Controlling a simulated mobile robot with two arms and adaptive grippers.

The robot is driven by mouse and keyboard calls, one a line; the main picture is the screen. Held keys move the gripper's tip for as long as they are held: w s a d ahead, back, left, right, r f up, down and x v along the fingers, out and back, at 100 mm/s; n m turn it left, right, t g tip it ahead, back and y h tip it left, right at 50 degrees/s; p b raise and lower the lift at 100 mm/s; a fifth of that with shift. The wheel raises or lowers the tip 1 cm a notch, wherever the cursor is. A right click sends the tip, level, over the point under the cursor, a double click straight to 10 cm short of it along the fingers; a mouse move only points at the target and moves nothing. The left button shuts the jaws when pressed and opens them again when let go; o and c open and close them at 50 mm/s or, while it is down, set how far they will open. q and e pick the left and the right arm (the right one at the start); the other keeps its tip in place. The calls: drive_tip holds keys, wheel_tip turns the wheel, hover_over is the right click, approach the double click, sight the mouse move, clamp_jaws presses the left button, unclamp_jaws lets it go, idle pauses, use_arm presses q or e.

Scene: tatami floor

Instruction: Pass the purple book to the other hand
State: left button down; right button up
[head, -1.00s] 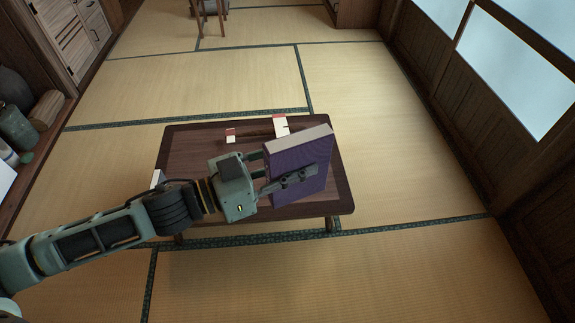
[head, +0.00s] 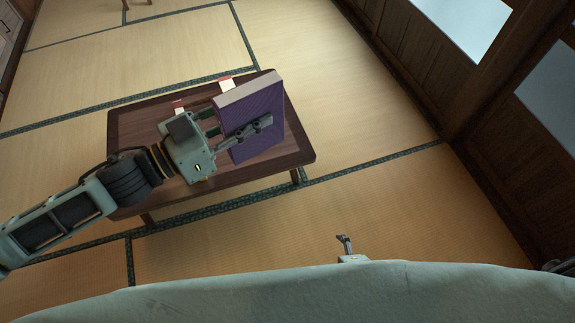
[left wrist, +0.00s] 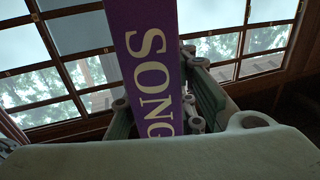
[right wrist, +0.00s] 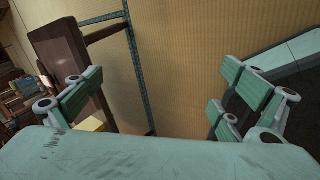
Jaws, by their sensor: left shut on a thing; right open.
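The purple book (head: 262,141) stands upright over the low table in the head view, its pale page edge facing up. My left gripper (head: 232,133) is shut on the book from its left side, one finger lying across the cover. In the left wrist view the book's spine (left wrist: 147,65) with large white letters rises between the fingers. My right gripper (right wrist: 165,105) is open and empty in the right wrist view, with tatami floor beyond it. In the head view only a fingertip of the right gripper (head: 345,245) shows at the bottom, in front of the table and away from the book.
The dark wooden table (head: 135,132) has red-and-white items (head: 226,88) behind the book. The table also shows at the left of the right wrist view (right wrist: 75,75). Bare tatami (head: 375,200) lies right of the table. A wooden wall with windows (head: 465,25) runs along the right.

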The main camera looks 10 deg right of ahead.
drive_tip(key=w+a+r+n+t+y, duration=0.1)
drive_tip(key=w+a+r+n, duration=0.25)
drive_tip(key=r, duration=0.35)
drive_tip(key=w+a+r+n+t+y, duration=0.1)
drive_tip(key=w+a+r+n+t, duration=0.15)
drive_tip(key=r+n, duration=0.35)
drive_tip(key=w+a+r+n+t+y, duration=0.1)
drive_tip(key=w+a+r+n, duration=0.2)
drive_tip(key=r, duration=0.4)
drive_tip(key=s+a+r+n+t+y, duration=0.15)
drive_tip(key=r+n, duration=0.25)
drive_tip(key=r, duration=0.6)
drive_tip(key=s+a+r+n+t+y, duration=0.1)
drive_tip(key=a+r+n+t, duration=0.2)
drive_tip(key=r, duration=0.7)
drive_tip(key=s+a+r+n+y, duration=0.1)
drive_tip(key=a+r+n+y, duration=0.3)
drive_tip(key=r, duration=0.6)
drive_tip(key=w+a, duration=0.1)
drive_tip(key=w, duration=0.2)
drive_tip(key=w+a+h, duration=0.1)
drive_tip(key=w+a, duration=0.1)
drive_tip(key=w, duration=0.2)
drive_tip(key=w+a+n+h, duration=0.1)
drive_tip(key=w, duration=0.2)
drive_tip(key=shift+w+a+r, duration=0.15)
drive_tip(key=shift+w, duration=0.15)
drive_tip(key=shift+c, duration=0.3)
